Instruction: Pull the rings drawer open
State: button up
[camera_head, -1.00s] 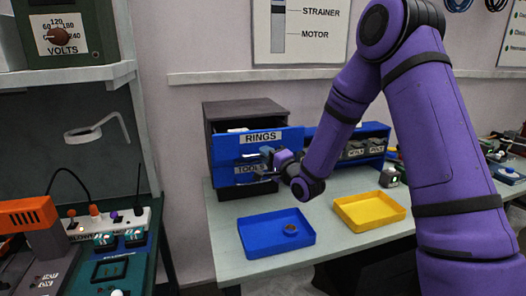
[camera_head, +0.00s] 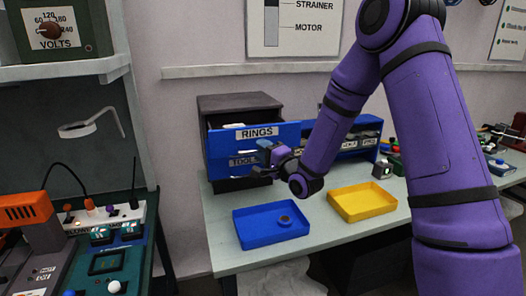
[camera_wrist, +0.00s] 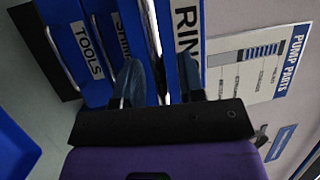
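The rings drawer (camera_head: 222,143) is the top blue drawer of the dark cabinet (camera_head: 237,102). Its front stands out from the cabinet, and part of its inside shows over the top edge, so it is partly open. My gripper (camera_head: 262,157) is at the lower right of this front. In the wrist view the drawer's pale handle (camera_wrist: 152,30) runs between the two fingers of my gripper (camera_wrist: 160,75), beside the cut-off RIN label. The fingers stand apart with visible room around the handle. Whether either finger touches it is unclear.
The tools drawer (camera_head: 218,163) is below, near the gripper. A blue tray (camera_head: 245,238) holding a small dark round part and a yellow tray (camera_head: 350,213) lie in front on the table. Blue bins (camera_head: 370,128) stand to the right, behind my arm.

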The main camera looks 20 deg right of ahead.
jog(key=v, duration=1)
jog(key=shift+s, duration=0.35)
jog(key=shift+d, duration=0.15)
jog(key=s+d+r+n+g+h, duration=0.3)
jog(key=s+r+n+g+h, duration=0.45)
jog(key=r, duration=0.35)
jog(key=s+r+n+g, duration=0.2)
jog(key=s, duration=0.9)
jog(key=s+r+n+g, duration=0.3)
jog(key=s, duration=0.8)
jog(key=shift+s+a+r+g, duration=0.15)
jog(key=shift+s+a+g, duration=0.05)
jog(key=shift+s+g, duration=0.15)
